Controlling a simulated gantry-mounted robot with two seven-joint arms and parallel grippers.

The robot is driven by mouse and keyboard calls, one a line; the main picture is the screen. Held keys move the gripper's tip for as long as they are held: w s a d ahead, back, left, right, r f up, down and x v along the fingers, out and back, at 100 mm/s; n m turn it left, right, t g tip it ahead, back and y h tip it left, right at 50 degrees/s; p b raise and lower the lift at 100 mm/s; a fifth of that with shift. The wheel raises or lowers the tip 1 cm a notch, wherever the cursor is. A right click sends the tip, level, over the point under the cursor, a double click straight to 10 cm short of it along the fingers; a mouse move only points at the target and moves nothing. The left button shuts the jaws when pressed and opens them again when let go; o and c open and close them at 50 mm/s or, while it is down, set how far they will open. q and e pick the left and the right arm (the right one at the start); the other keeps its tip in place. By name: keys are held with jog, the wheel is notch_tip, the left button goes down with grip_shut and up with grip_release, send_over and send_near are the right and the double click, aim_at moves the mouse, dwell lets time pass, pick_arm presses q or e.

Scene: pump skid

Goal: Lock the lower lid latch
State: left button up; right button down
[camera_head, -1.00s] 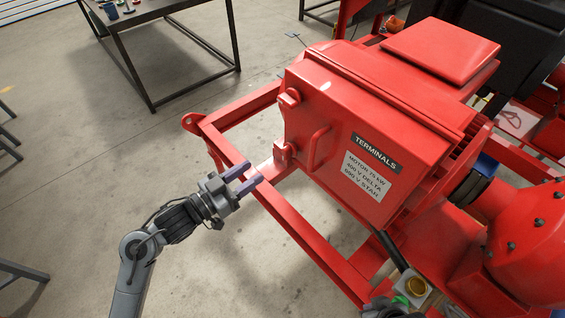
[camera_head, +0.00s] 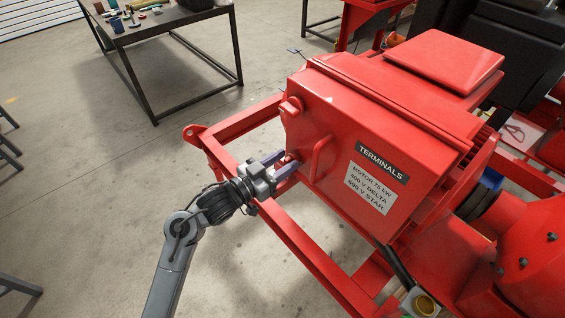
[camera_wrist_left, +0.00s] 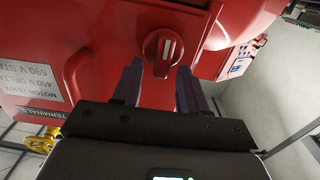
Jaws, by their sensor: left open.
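The red terminal box (camera_head: 350,110) has a lid with two knob latches and a bar handle (camera_head: 321,157). The upper latch (camera_head: 290,107) is near the lid's top left corner. The lower latch (camera_head: 293,156) is partly hidden by my left gripper (camera_head: 285,163). In the left wrist view the lower latch (camera_wrist_left: 163,50) is a round red knob with a pale mark running nearly up and down in the picture. My left gripper is open, with its fingertips (camera_wrist_left: 158,68) on either side of the knob's near edge. Contact cannot be told. My right gripper is not in view.
The red skid frame (camera_head: 310,250) runs below the box and under my left wrist. The bar handle (camera_wrist_left: 76,78) stands out beside the knob. A dark worktable (camera_head: 165,22) with small items is at the back left.

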pick_arm(q)
grip_shut()
dwell(0.3)
jog(key=shift+m, duration=0.3)
jog(key=m, duration=0.2)
jog(key=shift+s+d+m+p, duration=0.2)
jog(key=shift+m+p, duration=0.1)
jog(key=shift+p, duration=0.05)
jog(key=shift+s+d+f+m+b, duration=0.2)
jog(key=shift+f+m+b, duration=0.3)
jog(key=shift+m, duration=1.95)
jog(key=shift+s+d+f+m+b, duration=0.2)
jog(key=shift+m+b, duration=0.45)
jog(key=shift+m, duration=1.75)
jog(key=shift+s+d+f+m+b, duration=0.15)
jog(key=shift+f+m+b, duration=0.35)
jog(key=shift+m, duration=1.95)
jog(key=shift+r, duration=0.15)
